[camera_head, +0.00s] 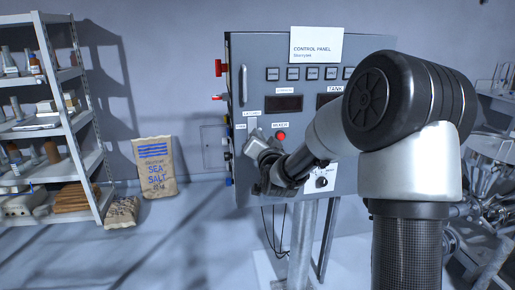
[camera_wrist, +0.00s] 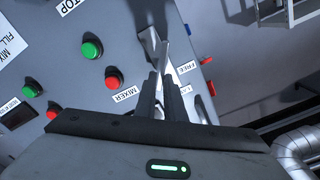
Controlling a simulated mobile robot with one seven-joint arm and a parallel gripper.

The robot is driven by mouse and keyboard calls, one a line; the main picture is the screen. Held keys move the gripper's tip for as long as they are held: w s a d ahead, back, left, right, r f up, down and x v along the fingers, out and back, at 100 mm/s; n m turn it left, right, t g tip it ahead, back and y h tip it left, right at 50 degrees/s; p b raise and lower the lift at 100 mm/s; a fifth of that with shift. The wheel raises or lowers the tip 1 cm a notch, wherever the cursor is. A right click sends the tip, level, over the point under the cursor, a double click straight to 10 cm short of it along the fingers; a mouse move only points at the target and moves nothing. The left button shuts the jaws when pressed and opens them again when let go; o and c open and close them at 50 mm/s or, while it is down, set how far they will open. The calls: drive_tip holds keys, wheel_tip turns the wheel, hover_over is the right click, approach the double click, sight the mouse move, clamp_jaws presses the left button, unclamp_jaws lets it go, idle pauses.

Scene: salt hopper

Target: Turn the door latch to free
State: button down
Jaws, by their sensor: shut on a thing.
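The door latch (camera_wrist: 151,40) is a pale metal lever on the grey control panel (camera_head: 262,70). In the wrist view it stands out between and just beyond my fingertips. My gripper (camera_wrist: 163,78) is shut on the latch, its two dark fingers close together. A white label reading FREE (camera_wrist: 187,67) lies just right of the fingers. Another label (camera_wrist: 197,103) beside it is partly hidden by a finger. In the head view my gripper (camera_head: 262,150) is at the panel's left part, and it largely hides the latch there.
A red mixer button (camera_wrist: 113,78) sits left of my fingers in the wrist view, with green and red buttons beyond it. A vertical door handle (camera_head: 243,85) is above my gripper.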

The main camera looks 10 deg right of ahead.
drive_tip(key=m+b, duration=0.2)
drive_tip(key=m, duration=0.1)
drive_tip(key=f+m+b, duration=0.1)
drive_tip(key=m+b, duration=0.2)
drive_tip(key=m, duration=0.1)
drive_tip(key=d+m+b, duration=0.1)
drive_tip(key=m+b, duration=0.2)
drive_tip(key=shift+f+m, duration=0.3)
drive_tip(key=shift+f, duration=0.05)
drive_tip(key=shift+a+m, duration=0.1)
drive_tip(key=shift+m, duration=0.2)
drive_tip(key=c, duration=1.8)
unclamp_jaws()
drive_tip(key=shift+c, duration=0.2)
drive_tip(key=shift+b, duration=0.3)
